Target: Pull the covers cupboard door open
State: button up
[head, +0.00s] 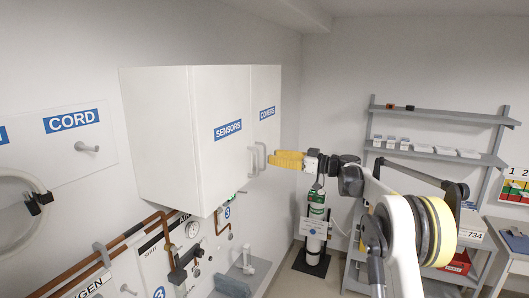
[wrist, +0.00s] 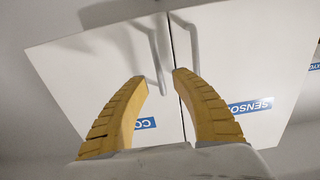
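The white wall cupboard (head: 160,130) has two doors, both looking shut. The covers door (head: 266,90) is the right one in the head view, with a blue COVERS label (head: 267,113). Its pale bar handle (head: 262,157) is near the seam, beside the sensors handle (head: 252,162). My gripper (head: 274,159) has yellow fingers and is just right of the handles. In the wrist view the gripper (wrist: 160,78) is open. The covers handle's end (wrist: 160,78) appears in the gap between the fingertips; I see no grip on it, and cannot tell the depth.
The sensors door (head: 218,165) adjoins on the left. Pipes and a wall panel (head: 185,245) lie below the cupboard. A green and white gas cylinder (head: 315,225) stands below my arm. Grey shelves (head: 440,115) stand at the back right. Bare wall is right of the cupboard.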

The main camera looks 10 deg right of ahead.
aim_at(265, 155)
jog(key=shift+p+x, duration=0.4)
jog(key=shift+x, duration=1.75)
jog(key=shift+d, duration=0.1)
grip_shut()
